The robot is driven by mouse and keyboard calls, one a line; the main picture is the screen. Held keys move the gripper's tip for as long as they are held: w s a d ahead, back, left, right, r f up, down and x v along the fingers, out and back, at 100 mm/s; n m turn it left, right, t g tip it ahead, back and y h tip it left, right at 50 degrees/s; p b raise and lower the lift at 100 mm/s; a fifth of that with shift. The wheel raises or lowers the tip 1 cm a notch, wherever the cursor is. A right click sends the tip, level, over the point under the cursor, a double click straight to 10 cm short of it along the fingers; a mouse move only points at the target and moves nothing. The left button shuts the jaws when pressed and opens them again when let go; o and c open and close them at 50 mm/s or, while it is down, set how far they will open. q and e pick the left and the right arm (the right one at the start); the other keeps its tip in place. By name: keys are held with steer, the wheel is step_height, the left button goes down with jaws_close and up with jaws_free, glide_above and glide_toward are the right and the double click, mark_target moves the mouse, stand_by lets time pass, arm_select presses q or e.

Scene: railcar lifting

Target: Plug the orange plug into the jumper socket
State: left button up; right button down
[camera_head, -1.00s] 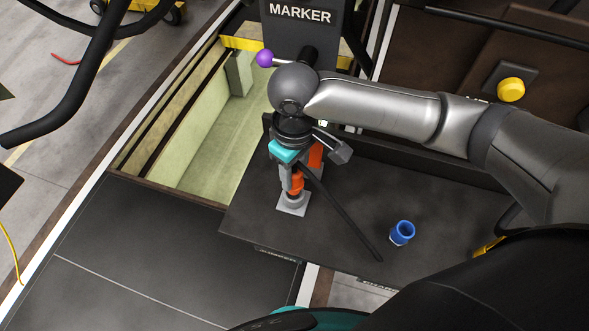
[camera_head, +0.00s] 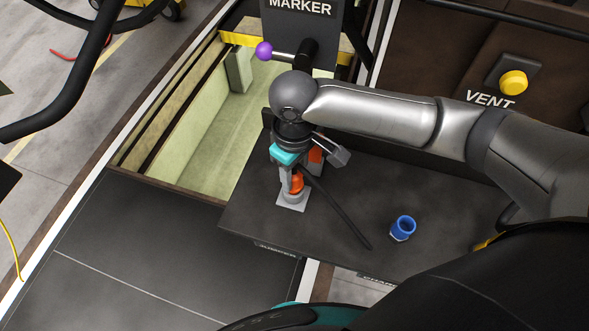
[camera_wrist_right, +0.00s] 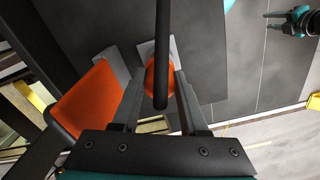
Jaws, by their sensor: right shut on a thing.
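My right gripper (camera_head: 293,182) points down and is shut on the orange plug (camera_head: 297,186), over the dark table top. The jumper socket (camera_head: 291,201), a grey block on a light square plate, is directly below; the plug's lower end meets its round top, and I cannot tell how deep it sits. A black cable (camera_head: 338,213) runs from the plug down to the right. In the right wrist view the orange plug (camera_wrist_right: 152,82) is between the fingers, with the cable across it. A teal and dark gripper (camera_wrist_right: 275,20), apparently my left one, shows at the top right; its jaws are unclear.
A blue cylindrical fitting (camera_head: 403,228) stands on the table (camera_head: 345,262) to the right. An orange block (camera_head: 316,155) is close behind the gripper. A purple-knobbed lever (camera_head: 264,50), a MARKER panel (camera_head: 300,20) and a yellow VENT button (camera_head: 513,83) are farther back.

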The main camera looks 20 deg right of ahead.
steer(key=shift+f, duration=0.75)
steer(key=shift+c, duration=1.8)
jaws_free()
step_height(320, 180, up, 15)
steer(key=shift+r, duration=0.15)
steer(key=shift+s, duration=0.1)
